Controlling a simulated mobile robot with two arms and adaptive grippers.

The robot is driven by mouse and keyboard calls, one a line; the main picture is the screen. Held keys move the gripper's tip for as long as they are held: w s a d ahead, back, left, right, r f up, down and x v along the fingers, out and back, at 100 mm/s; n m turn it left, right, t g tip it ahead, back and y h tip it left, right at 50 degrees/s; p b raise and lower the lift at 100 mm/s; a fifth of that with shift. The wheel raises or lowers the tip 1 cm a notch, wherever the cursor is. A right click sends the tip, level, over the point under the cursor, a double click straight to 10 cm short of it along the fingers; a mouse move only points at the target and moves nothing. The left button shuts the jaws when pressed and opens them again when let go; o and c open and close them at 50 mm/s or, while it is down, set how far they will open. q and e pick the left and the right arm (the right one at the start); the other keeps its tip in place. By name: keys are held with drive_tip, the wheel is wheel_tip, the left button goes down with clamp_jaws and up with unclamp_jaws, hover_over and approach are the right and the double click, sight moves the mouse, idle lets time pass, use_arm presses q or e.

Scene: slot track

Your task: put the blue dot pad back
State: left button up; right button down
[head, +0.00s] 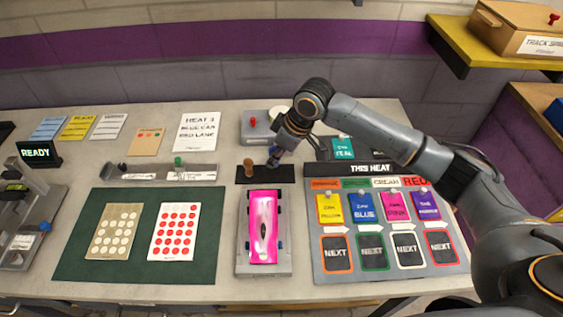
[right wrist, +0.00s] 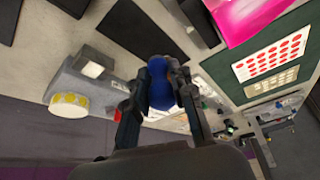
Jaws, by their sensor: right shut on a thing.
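The blue dot pad (right wrist: 163,92) is a small dark-blue knobbed piece. My right gripper (right wrist: 166,84) is shut on it. In the head view my right gripper (head: 279,152) is over the right part of a black strip (head: 262,180), with the blue pad (head: 273,161) at its fingertips. Whether the pad touches the strip cannot be told. A brown knobbed piece (head: 249,166) stands on the strip's left part. My left gripper is not in view.
A pink car (head: 263,228) sits on a grey stand in front of the strip. A grey block (head: 256,133) with a red knob is behind it. The lane board (head: 322,268) lies right. A green mat (head: 138,255) with two dotted cards lies left.

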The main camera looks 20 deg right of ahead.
sight(277, 172)
drive_tip(key=f, duration=0.1)
drive_tip(key=w+d+f, duration=0.2)
drive_tip(key=shift+w+f, duration=0.1)
drive_tip(key=shift+f, duration=0.3)
wheel_tip(277, 172, down, 3)
drive_tip(key=shift+d+p, duration=0.15)
drive_tip(key=shift+p, duration=0.8)
drive_tip(key=shift+w+f, duration=0.1)
drive_tip(key=shift+f, duration=0.15)
drive_tip(key=shift+f, duration=0.2)
drive_tip(key=c, duration=1.1)
unclamp_jaws()
drive_tip(key=shift+c, duration=0.2)
drive_tip(key=shift+r, duration=0.1)
